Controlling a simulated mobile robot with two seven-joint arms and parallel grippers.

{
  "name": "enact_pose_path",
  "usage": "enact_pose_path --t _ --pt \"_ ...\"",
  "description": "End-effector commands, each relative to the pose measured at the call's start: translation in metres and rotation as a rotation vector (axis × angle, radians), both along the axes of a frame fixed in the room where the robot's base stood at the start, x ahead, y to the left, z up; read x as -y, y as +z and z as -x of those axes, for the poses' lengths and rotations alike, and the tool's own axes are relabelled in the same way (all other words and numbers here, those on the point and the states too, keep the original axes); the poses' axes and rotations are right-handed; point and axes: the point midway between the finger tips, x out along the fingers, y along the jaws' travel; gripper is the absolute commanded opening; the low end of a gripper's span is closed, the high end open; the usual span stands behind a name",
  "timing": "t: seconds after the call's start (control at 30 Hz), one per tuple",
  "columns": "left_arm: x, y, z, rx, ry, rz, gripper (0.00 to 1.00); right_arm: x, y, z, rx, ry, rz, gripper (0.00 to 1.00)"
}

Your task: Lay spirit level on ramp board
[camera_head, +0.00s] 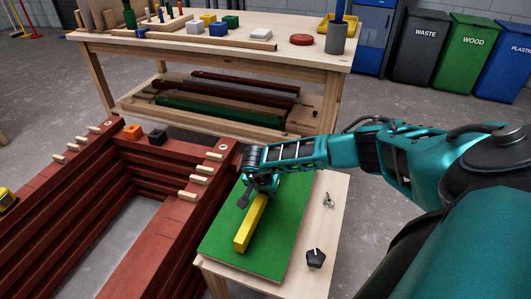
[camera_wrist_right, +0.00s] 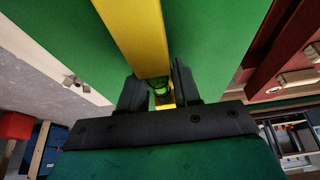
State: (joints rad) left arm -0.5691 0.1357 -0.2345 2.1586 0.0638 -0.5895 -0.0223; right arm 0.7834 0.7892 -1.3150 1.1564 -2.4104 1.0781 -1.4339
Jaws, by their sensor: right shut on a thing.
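The spirit level (camera_head: 249,224) is a yellow bar, and it also shows in the wrist view (camera_wrist_right: 135,35) with a green vial between the fingers. My right gripper (camera_head: 260,187) is shut on its far end; the fingers (camera_wrist_right: 158,88) stand on either side of the bar. The ramp board is a green panel (camera_head: 284,222) on a small light wooden table, also seen in the wrist view (camera_wrist_right: 215,40). The level is over the board, roughly along its length; I cannot tell whether it touches. My left gripper is not in view.
A black knob (camera_head: 315,258) and a small metal piece (camera_head: 328,200) lie on the table right of the board. A red-brown batten frame (camera_head: 190,225) with pale pegs stands close on the left. A workbench (camera_head: 190,50) with blocks stands behind.

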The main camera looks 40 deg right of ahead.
Motion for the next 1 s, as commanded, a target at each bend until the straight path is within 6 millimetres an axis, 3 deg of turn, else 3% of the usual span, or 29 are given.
enact_pose_path --t 0.3,0.33,0.6,0.9,1.0 --pt "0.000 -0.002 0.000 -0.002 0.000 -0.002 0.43 0.000 -0.005 0.000 0.001 0.000 0.000 0.00" --pt "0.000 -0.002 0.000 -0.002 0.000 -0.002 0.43 0.000 -0.004 0.000 0.001 0.000 0.000 0.35" --pt "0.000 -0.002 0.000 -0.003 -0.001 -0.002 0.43 0.000 -0.004 0.000 0.001 0.000 0.000 0.61" --pt "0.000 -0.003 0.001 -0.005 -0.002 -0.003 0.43 0.000 -0.005 0.000 -0.002 0.001 0.000 0.62" --pt "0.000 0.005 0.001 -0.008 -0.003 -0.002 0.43 -0.003 0.007 0.001 0.000 0.002 0.000 0.62"
